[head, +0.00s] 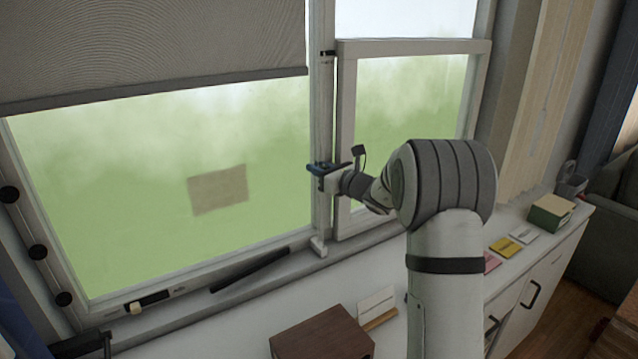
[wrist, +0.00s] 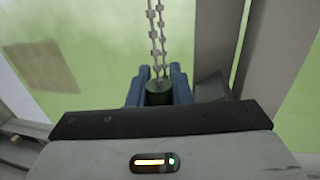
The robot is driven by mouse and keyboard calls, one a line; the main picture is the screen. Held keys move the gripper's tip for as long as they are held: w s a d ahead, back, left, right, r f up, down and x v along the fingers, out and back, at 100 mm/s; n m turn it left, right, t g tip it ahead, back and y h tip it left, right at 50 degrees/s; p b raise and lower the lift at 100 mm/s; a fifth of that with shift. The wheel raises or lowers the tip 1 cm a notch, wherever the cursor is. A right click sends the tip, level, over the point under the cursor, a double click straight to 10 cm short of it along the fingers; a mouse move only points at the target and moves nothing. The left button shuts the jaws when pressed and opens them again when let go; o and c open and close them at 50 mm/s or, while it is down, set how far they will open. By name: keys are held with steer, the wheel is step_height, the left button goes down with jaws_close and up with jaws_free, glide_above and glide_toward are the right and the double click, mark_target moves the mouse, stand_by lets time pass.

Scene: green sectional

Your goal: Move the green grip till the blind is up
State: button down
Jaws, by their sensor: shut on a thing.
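My gripper (head: 326,169) is at the window post between the two panes, in front of the glass. In the wrist view its blue fingers (wrist: 159,84) are shut on the dark green grip (wrist: 158,93), which hangs on a pale beaded chain (wrist: 156,35). The grip is hidden by the fingers in the head view. The grey blind (head: 150,45) covers the upper part of the left window, and its dark bottom bar slants across the picture above the open glass.
A white sill cabinet (head: 235,330) runs below the window. On it are a brown wooden box (head: 322,335), colored cards (head: 506,246) and a green box (head: 551,212). A dark bar (head: 262,270) lies along the window ledge. A white-framed right pane (head: 410,120) stands beside the post.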

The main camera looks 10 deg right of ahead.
step_height(320, 180, up, 3)
steer(key=shift+f, duration=0.1)
steer(key=c, duration=1.3)
jaws_free()
steer(key=shift+f, duration=0.1)
steer(key=b+v, duration=0.2)
steer(key=v, duration=0.5)
steer(key=shift+s+d, duration=0.2)
steer(key=shift+s, duration=0.15)
steer(key=shift+c, duration=0.2)
